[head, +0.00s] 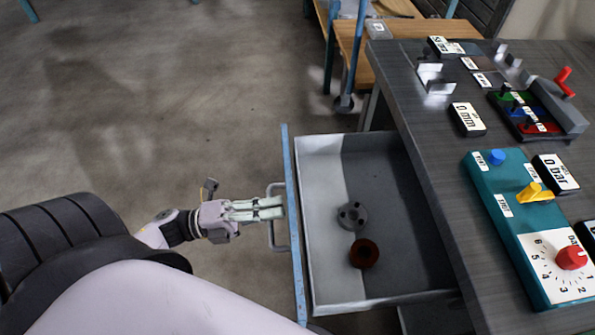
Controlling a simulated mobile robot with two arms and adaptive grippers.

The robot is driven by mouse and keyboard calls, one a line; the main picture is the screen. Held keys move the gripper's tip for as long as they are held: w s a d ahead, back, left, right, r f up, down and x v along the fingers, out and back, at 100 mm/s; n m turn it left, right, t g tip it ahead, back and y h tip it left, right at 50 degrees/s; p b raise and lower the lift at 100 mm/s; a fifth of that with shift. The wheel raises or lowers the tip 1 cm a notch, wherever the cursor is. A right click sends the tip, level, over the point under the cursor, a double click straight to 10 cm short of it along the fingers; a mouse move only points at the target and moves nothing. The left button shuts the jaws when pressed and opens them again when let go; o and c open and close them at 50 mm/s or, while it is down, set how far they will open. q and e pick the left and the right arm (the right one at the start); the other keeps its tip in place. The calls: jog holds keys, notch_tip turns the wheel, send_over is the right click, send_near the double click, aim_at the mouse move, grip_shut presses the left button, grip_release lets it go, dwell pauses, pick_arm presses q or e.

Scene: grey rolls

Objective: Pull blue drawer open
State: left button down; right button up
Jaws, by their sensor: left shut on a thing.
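The blue drawer stands pulled out from under the dark workbench. A metal bar handle (272,240) sits on the outer side of the front. My left gripper (272,208) comes in from the left and is shut on the handle. The fingertips hide part of the bar. My right gripper does not show.
The dark workbench (405,110) on the right carries a teal control panel (510,235), a red knob (571,257), a yellow lever (535,192) and several labelled displays. A wooden table (365,45) stands at the back. The concrete floor (150,110) left of the drawer is clear.

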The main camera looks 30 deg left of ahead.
pick_arm(q)
jog(key=shift+v, duration=0.9)
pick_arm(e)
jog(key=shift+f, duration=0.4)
pick_arm(q)
jog(key=shift+r, duration=0.15)
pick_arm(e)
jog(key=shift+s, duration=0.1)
pick_arm(q)
jog(key=c, duration=2)
grip_release()
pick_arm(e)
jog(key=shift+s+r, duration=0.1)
pick_arm(q)
jog(key=shift+a, duration=0.1)
jog(key=v, duration=1.2)
